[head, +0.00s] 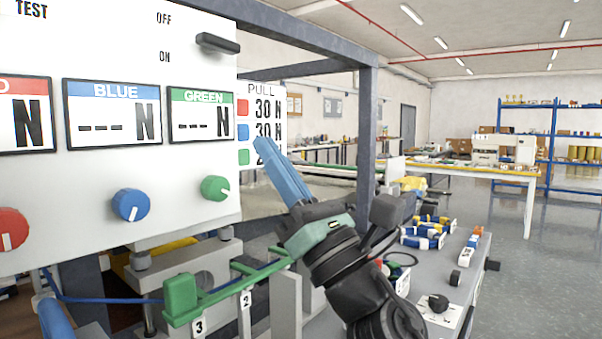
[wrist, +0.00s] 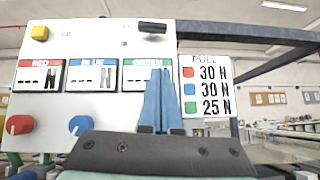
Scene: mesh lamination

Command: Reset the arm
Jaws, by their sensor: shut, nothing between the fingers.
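My gripper (head: 268,150) has long blue fingers and is raised in front of the right part of the white test panel (head: 190,177). Its fingers are closed together with nothing between them. In the wrist view my gripper (wrist: 160,78) points up and covers part of the green display. The arm reaches up from the lower middle of the head view. Nothing shows that the fingers touch the panel.
The panel carries red (head: 9,230), blue (head: 131,205) and green (head: 215,188) knobs and a dark switch (head: 217,43). A grey frame post (head: 367,140) stands right of the gripper. A green bar (head: 225,288) lies below. A bench (head: 455,280) holds tools at right.

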